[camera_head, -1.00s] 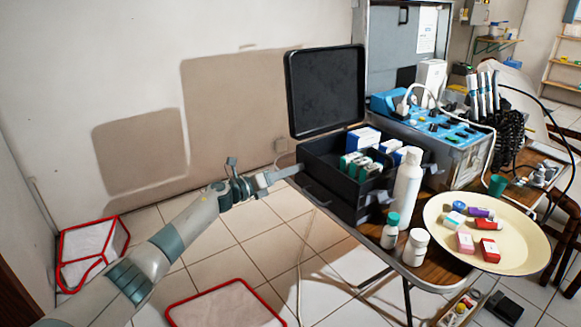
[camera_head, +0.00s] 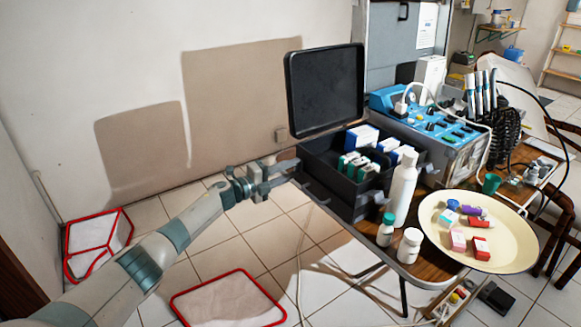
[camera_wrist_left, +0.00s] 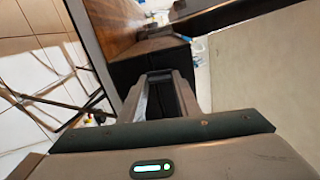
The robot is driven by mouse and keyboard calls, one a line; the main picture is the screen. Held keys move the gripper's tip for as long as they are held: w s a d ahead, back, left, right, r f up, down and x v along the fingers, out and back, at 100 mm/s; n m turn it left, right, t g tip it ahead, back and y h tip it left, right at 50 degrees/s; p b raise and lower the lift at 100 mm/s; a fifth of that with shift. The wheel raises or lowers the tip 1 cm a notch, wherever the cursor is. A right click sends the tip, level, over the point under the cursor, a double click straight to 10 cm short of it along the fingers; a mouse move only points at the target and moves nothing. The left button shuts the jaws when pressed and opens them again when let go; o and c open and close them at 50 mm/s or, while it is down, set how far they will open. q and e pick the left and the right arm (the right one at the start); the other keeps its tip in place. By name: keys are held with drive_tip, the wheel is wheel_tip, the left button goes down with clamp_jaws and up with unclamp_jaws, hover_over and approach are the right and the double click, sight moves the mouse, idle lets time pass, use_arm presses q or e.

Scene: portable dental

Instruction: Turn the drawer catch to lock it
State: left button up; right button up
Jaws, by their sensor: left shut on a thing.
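A black case (camera_head: 352,205) with its lid (camera_head: 325,90) up stands on the left end of the wooden table. My left gripper (camera_head: 296,170) comes from the left and reaches the case's left side. In the left wrist view, its fingers (camera_wrist_left: 168,86) point at the dark case wall (camera_wrist_left: 145,70) and are shut on a small dark part, which I take to be the drawer catch. The fingers and the poor view hide the catch's shape and angle. My right gripper is not in view.
Boxes and vials fill the open case. A white bottle (camera_head: 403,188), two small bottles and a cream plate (camera_head: 510,252) of small items stand to its right. A blue-topped unit (camera_head: 440,130) is behind.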

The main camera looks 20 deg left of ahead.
use_arm(q)
drive_tip(key=shift+n, duration=0.5)
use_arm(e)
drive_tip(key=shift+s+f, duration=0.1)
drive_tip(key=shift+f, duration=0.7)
use_arm(q)
drive_tip(key=o, duration=1)
drive_tip(key=shift+a, duration=0.1)
drive_tip(key=shift+o, duration=0.2)
drive_tip(key=v, duration=1.7)
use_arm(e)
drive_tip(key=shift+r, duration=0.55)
